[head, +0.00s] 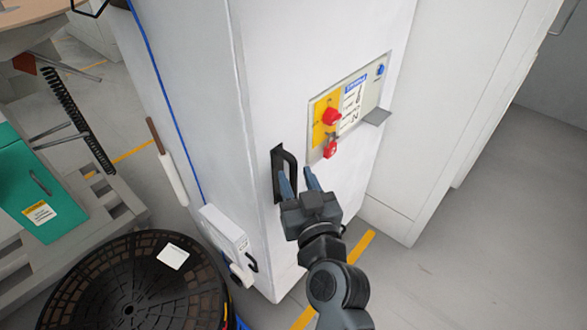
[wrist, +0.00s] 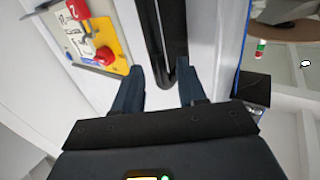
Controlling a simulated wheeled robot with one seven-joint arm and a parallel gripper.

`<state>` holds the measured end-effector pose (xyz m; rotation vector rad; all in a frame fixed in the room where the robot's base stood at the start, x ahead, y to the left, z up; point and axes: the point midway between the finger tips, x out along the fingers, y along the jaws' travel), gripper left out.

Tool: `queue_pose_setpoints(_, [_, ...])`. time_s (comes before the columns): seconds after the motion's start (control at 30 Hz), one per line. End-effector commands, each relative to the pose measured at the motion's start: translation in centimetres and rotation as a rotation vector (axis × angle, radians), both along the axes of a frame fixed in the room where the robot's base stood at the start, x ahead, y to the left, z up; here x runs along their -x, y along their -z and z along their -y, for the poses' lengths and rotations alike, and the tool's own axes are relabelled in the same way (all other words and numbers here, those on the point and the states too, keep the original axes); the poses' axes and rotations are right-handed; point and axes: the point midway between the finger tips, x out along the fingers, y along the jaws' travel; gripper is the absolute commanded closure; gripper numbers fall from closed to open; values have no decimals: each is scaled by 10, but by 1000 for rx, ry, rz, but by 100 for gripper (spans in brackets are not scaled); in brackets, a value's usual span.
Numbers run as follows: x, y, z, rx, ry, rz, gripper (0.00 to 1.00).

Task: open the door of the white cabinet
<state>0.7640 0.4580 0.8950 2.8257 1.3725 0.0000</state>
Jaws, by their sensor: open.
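The tall white cabinet (head: 190,70) stands in the middle of the head view. Its black upright bar handle (head: 291,172) sits on the front face near the left edge. In the wrist view the handle (wrist: 165,40) runs down from the top, its lower end close to the gap between my fingers. My gripper (head: 298,178) is open at the handle, one finger on each side as seen in the wrist view (wrist: 162,88). Contact with the handle cannot be told. The door appears closed.
A yellow panel with red knob and red padlock (head: 330,149) is right of the handle. A white box (head: 225,232) is on the cabinet's side. A black round reel (head: 130,290) stands at lower left. Grey floor (head: 480,230) is clear at right.

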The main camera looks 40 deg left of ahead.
Motion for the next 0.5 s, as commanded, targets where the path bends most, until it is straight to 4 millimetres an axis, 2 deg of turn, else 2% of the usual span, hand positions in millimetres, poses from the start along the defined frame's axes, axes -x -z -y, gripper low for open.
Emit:
queue_pose_setpoints(0.2, [-15,0,-20,-1,0,0,59])
queue_pose_setpoints(0.5, [-19,0,-24,0,1,0,59])
